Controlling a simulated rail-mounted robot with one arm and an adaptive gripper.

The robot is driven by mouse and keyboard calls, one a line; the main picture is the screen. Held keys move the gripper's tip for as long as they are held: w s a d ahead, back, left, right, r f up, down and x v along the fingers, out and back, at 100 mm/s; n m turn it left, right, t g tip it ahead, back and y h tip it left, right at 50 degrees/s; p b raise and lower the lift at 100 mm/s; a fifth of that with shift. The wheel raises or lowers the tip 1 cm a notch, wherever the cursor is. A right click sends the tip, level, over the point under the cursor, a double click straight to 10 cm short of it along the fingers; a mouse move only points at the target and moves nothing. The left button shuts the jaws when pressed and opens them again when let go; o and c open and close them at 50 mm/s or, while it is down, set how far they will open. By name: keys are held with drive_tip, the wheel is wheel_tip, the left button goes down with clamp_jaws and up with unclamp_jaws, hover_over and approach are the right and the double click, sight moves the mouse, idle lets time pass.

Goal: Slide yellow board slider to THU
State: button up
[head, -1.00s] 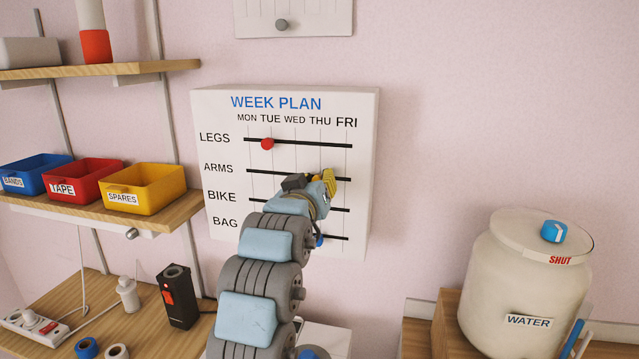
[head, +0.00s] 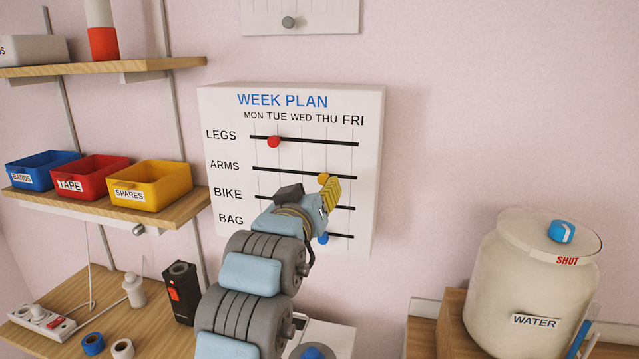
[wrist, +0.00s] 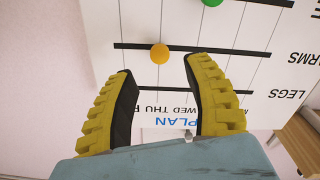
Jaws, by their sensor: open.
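The white WEEK PLAN board (head: 362,190) hangs on the wall with black slots for LEGS, ARMS, BIKE and BAG. The round yellow slider (head: 323,178) is on the ARMS slot, at about the THU line. It also shows, upside down, in the wrist view (wrist: 159,54). My gripper (head: 334,190) is just below and in front of it, partly overlapping it in the head view. In the wrist view my two yellow fingers (wrist: 158,64) are spread, with the slider beyond their tips and in line with the gap, seemingly clear of both.
A red slider (head: 274,141) is on LEGS near TUE. A green slider (wrist: 211,2) is on the BIKE slot, hidden in the head view. A blue slider (head: 323,238) is on BAG, close to my wrist. The wall right of the board is clear.

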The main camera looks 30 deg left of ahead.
drive_tip(key=v, duration=0.6)
drive_tip(key=shift+s, duration=0.1)
idle(0.6)
